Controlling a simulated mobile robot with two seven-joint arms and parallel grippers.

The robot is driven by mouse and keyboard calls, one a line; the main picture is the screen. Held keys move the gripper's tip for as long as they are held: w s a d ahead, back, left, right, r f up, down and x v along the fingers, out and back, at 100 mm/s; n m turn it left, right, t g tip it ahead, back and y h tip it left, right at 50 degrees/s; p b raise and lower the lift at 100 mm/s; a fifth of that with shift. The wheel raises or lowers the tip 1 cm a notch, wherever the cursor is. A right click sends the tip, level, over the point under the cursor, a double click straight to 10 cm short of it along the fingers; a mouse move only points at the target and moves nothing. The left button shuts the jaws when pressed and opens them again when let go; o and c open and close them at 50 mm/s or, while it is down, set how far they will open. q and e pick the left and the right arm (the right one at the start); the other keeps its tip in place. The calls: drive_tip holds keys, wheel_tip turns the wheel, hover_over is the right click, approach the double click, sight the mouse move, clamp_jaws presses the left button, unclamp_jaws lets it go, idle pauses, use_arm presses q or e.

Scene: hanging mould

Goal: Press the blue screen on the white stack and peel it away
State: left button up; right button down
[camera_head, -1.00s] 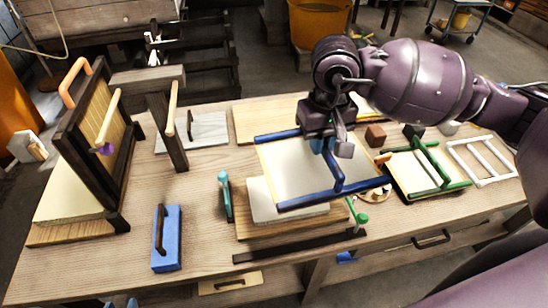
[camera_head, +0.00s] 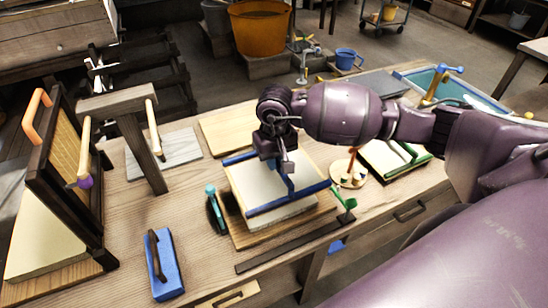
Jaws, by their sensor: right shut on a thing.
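The blue screen (camera_head: 251,184), a pale sheet with blue bars at its edges and a blue handle across it, lies level over the white stack (camera_head: 284,214). The stack shows as a pale slab below the screen's near bar, on a wooden board (camera_head: 257,236). Screen and stack look nearly lined up; I cannot tell whether they touch all over. My right gripper (camera_head: 286,168) is above the middle of the screen, shut on its blue handle. It hides part of the screen's far side. My left gripper is out of view.
A teal-handled brush (camera_head: 214,210) stands close left of the board, and a green-handled tool (camera_head: 344,205) close right. A dark strip (camera_head: 290,247) lies in front. A blue block (camera_head: 165,268) and a tall wooden frame (camera_head: 68,150) stand left. A green-edged screen (camera_head: 395,158) lies right.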

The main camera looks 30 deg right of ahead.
sight(275, 175)
wheel_tip(275, 175, down, 4)
drive_tip(key=shift+f+b, duration=0.1)
drive_tip(key=shift+b, duration=0.6)
drive_tip(key=shift+f+b, duration=0.5)
drive_tip(key=shift+f, duration=0.75)
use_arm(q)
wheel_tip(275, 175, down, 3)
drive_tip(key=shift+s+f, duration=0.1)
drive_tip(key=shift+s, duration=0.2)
use_arm(e)
drive_tip(key=c, duration=1.8)
unclamp_jaws()
clamp_jaws()
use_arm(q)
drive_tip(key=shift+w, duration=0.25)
use_arm(e)
drive_tip(key=shift+f, duration=0.15)
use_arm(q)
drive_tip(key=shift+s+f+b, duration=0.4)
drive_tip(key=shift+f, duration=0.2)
use_arm(e)
drive_tip(key=shift+f, duration=0.4)
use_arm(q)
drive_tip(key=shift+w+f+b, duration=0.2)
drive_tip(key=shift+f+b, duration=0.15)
use_arm(e)
drive_tip(key=shift+f, duration=0.35)
